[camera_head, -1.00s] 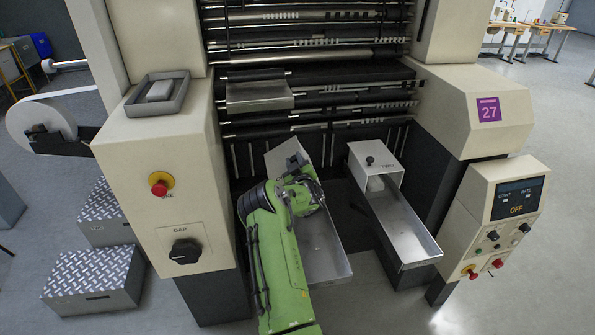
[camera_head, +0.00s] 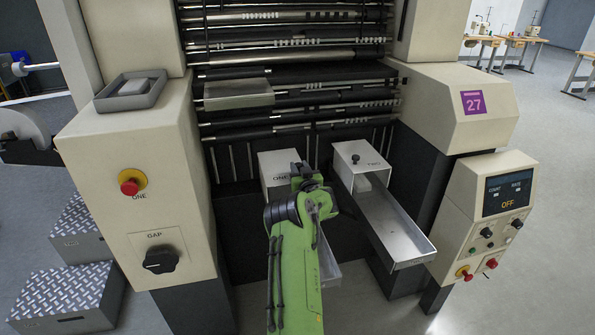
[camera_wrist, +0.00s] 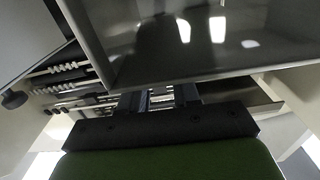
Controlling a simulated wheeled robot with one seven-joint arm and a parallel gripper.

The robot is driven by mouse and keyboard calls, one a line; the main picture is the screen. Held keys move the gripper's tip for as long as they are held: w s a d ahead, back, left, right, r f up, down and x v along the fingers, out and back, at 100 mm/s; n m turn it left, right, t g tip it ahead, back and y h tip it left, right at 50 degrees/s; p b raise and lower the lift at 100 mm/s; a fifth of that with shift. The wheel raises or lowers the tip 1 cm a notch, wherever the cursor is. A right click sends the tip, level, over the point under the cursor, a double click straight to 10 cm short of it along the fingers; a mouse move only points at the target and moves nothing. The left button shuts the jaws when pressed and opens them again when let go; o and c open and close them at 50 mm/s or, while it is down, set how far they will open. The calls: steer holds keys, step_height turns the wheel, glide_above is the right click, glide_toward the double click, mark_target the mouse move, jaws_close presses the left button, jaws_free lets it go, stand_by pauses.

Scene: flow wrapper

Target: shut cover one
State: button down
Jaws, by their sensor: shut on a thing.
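Cover one (camera_head: 271,164), a pale metal lid marked ONE, sits at the back of the left trough under the rollers and looks level. My gripper (camera_head: 306,172) is at its right front part and is shut, apparently on the cover's knob, which is hidden. My arm hides most of the left trough; a piece of its edge (camera_head: 329,273) shows to the right of the arm. In the wrist view my gripper's fingers (camera_wrist: 160,98) reach forward below a glossy grey metal surface (camera_wrist: 200,40); what they hold is not clear.
Cover two (camera_head: 360,157), with a black knob, stands close on the right over the back of its long open trough (camera_head: 400,235). The GAP cabinet (camera_head: 135,190) is at left, and the control panel (camera_head: 505,205) reading OFF is at right. Rollers hang above.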

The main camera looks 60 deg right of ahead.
steer(key=shift+s+f, duration=0.15)
steer(key=shift+f, duration=0.05)
steer(key=c, duration=0.8)
jaws_free()
steer(key=shift+d, duration=0.1)
steer(key=shift+c, duration=0.2)
steer(key=b+v, duration=0.9)
steer(key=v, duration=0.6)
steer(key=shift+s+a, duration=0.2)
steer(key=shift+a, duration=0.1)
steer(key=shift+r, duration=0.1)
